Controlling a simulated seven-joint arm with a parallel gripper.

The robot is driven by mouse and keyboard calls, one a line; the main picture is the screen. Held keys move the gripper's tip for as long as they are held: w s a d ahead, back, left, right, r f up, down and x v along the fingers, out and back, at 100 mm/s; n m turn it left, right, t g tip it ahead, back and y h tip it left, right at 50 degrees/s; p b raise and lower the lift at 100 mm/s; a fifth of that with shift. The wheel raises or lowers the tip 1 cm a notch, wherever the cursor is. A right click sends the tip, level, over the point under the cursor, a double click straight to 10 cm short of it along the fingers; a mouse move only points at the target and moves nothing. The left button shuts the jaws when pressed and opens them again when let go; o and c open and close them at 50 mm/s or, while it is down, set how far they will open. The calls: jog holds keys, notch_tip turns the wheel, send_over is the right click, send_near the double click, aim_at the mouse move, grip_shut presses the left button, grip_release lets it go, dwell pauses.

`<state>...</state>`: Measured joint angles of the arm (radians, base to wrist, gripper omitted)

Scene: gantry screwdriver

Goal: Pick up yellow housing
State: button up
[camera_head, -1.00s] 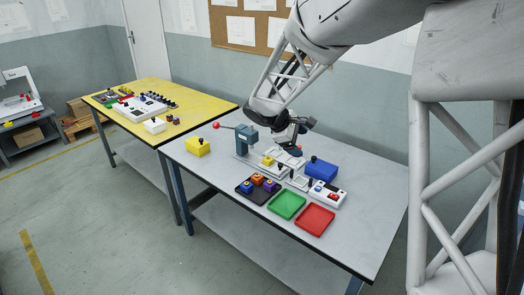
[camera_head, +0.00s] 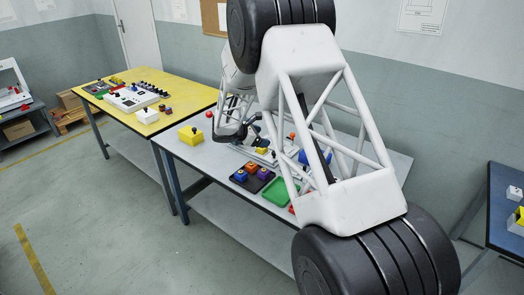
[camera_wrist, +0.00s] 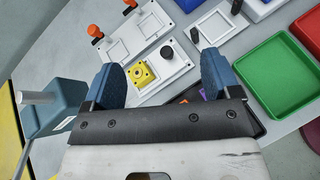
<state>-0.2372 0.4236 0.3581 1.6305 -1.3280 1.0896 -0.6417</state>
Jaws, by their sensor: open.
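The yellow housing (camera_wrist: 144,73) is a small square yellow part with a round dark-centred hole. It sits in a white fixture plate (camera_wrist: 172,82) and shows as a small yellow patch in the head view (camera_head: 262,150). In the wrist view my gripper (camera_wrist: 162,76) is open, with its two blue fingers wide apart and nothing between them in its grasp. The housing appears between the fingers, nearer the left one, ahead of the black palm. Its height below the fingertips is hard to judge. In the head view my arm hides much of the bench.
A blue-grey press (camera_wrist: 58,105) with a metal rod stands at left. Other white plates with orange and black knobs (camera_wrist: 96,31) lie around. Green (camera_wrist: 268,78) and red (camera_wrist: 306,28) trays are at right. A black tray (camera_head: 241,178) holds coloured parts. A yellow box (camera_head: 190,135) stands at the bench's left.

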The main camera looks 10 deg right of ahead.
aim_at(262, 149)
jog(key=w+a+f+n, duration=0.1)
jog(key=w+f, duration=0.1)
jog(key=f, duration=0.1)
jog(key=w+a+f+n+t, duration=0.1)
jog(key=w+f, duration=0.1)
jog(key=w+a+f+n+t, duration=0.1)
jog(key=w+a+f, duration=0.1)
jog(key=f, duration=0.1)
jog(key=shift+a+f+n+h, duration=0.1)
jog(key=shift+f+n+h, duration=0.2)
jog(key=shift+f, duration=0.05)
jog(key=shift+x, duration=1.3)
jog(key=shift+x, duration=2.6)
